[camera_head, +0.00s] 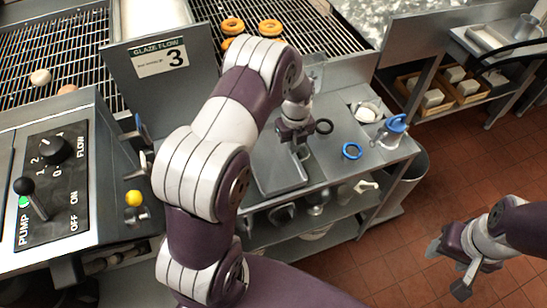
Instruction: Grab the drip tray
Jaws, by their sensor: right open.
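A flat grey metal tray (277,184), which looks like the drip tray, lies on the steel side table below the glazing machine. My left arm covers part of its left side. My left gripper (301,150) points down at the tray's right far part. I cannot tell whether it touches the tray or whether its fingers are open or shut. My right gripper (447,268) is open and empty, over the floor at the lower right, well away from the tray.
The pump control panel (52,180) is at left. Doughnuts (270,27) lie on the wire rack. Crates (430,92) are at the upper right. The tiled floor is clear.

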